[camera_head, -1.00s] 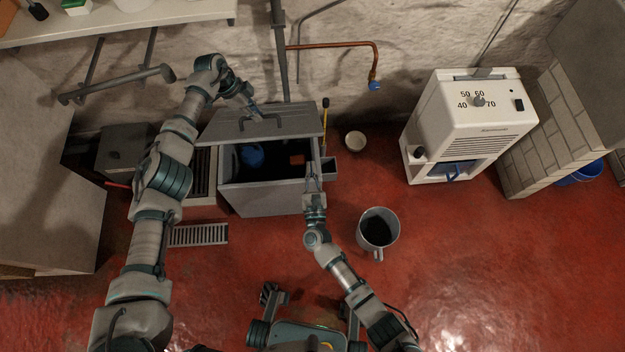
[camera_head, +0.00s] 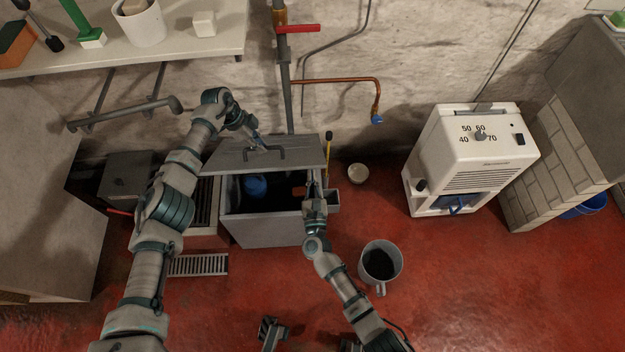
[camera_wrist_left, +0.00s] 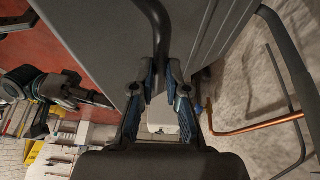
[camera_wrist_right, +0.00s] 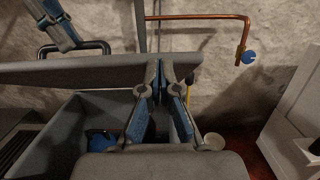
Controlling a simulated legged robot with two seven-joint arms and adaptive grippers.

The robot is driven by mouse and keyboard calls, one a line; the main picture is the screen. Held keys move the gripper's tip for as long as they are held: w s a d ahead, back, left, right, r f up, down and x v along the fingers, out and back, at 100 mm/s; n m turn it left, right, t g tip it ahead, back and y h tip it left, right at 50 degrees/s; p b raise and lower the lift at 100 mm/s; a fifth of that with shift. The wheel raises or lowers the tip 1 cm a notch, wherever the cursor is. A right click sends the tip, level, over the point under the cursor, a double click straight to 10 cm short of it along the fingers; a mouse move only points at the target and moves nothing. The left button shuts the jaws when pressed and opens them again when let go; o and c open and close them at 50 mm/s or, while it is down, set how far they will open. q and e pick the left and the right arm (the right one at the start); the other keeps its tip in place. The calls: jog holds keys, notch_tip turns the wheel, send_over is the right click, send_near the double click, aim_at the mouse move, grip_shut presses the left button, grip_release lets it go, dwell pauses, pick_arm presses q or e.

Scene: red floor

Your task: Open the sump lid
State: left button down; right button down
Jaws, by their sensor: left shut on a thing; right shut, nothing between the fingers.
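The grey sump lid (camera_head: 300,154) stands raised at the back of the sump box (camera_head: 268,229), tilted up near the wall. The box is open, and a blue object (camera_head: 255,186) shows inside its dark interior. My left gripper (camera_head: 263,147) is shut on the lid's dark handle (camera_head: 280,154); the handle runs between its fingers in the left wrist view (camera_wrist_left: 160,75). My right gripper (camera_head: 311,183) is shut and empty at the box's right end, just in front of the lid. In the right wrist view its closed fingers (camera_wrist_right: 161,75) overlap the lid's edge; I cannot tell whether they touch it.
A grey mug-like bucket (camera_head: 381,262) with dark contents stands right of the box. A small pale pot (camera_head: 358,173) is near the wall. A white heater-like unit (camera_head: 470,160) stands farther right. A floor grate (camera_head: 198,265) lies left. Red floor is clear at front right.

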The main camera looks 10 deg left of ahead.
pick_arm(q)
jog(key=shift+f, duration=0.6)
jog(key=c, duration=1.3)
grip_release()
jog(key=shift+f, duration=0.1)
jog(key=shift+o, duration=0.6)
jog(key=shift+w, duration=0.1)
jog(key=shift+a, duration=0.1)
jog(key=shift+w, duration=0.1)
